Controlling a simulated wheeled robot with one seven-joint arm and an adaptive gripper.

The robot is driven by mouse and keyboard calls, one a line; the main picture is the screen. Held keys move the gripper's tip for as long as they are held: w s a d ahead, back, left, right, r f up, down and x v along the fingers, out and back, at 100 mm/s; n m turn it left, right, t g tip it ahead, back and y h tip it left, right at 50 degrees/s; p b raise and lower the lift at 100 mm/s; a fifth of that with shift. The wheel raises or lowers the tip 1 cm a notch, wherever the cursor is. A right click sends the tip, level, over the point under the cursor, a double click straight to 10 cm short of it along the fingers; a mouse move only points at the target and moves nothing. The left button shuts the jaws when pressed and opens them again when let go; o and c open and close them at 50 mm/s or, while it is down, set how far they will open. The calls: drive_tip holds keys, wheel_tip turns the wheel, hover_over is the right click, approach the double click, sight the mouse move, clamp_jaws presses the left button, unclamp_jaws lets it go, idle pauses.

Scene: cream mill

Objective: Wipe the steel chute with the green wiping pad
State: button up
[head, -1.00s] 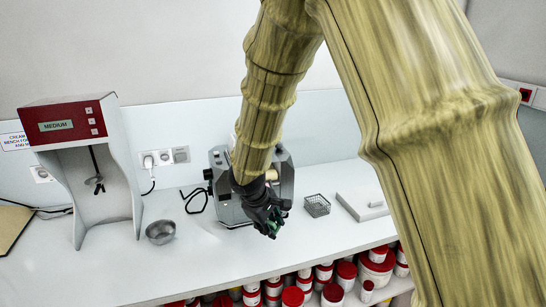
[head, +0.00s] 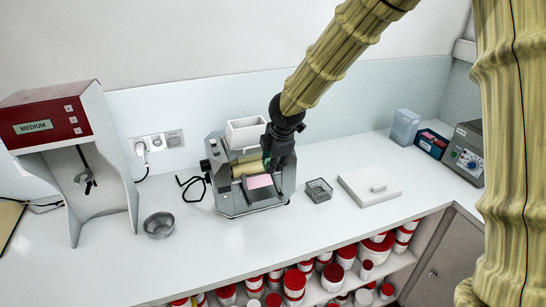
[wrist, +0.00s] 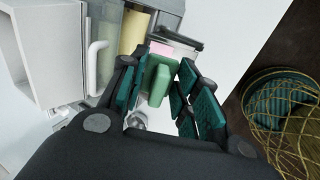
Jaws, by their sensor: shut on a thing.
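My gripper (head: 280,152) is at the right side of the mill in the head view, above the rollers and the chute. In the wrist view its dark fingers (wrist: 160,95) are shut on the green wiping pad (wrist: 157,80), which sits upright between them. The steel chute (head: 262,196) slopes at the front of the mill. A pink smear (head: 259,181) lies on its upper part and shows just beyond the pad in the wrist view (wrist: 160,48). I cannot tell whether the pad touches the chute.
The mill (head: 222,180) has yellowish rollers and a white hopper (head: 246,131). A steel bowl (head: 159,225) and red-topped mixer (head: 44,128) stand left. The bench front is clear.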

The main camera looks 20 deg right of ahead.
drive_tip(key=shift+w+a+f+b, duration=0.2)
drive_tip(key=shift+f+b, duration=0.1)
drive_tip(key=shift+f, duration=0.1)
drive_tip(key=shift+w+a+f+b, duration=0.15)
drive_tip(key=shift+a+f+b, duration=0.1)
drive_tip(key=shift+f, duration=0.1)
drive_tip(key=b, duration=0.5)
hover_over(270, 191)
drive_tip(key=w, duration=0.2)
drive_tip(key=f, duration=0.6)
drive_tip(key=shift+w, duration=0.2)
drive_tip(key=shift+s+f+b, duration=0.3)
drive_tip(key=shift+s+b, duration=0.05)
drive_tip(key=shift+s, duration=0.35)
drive_tip(key=shift+s+f+b, duration=0.25)
drive_tip(key=shift+s+b, duration=0.1)
drive_tip(key=shift+s, duration=0.35)
drive_tip(key=shift+s+d+f+b, duration=0.15)
drive_tip(key=shift+s+f+b, duration=0.2)
drive_tip(key=shift+s, duration=0.45)
drive_tip(key=shift+r, duration=0.1)
drive_tip(key=shift+f, duration=0.35)
drive_tip(key=shift+w+r, duration=0.1)
drive_tip(key=shift+w, duration=0.1)
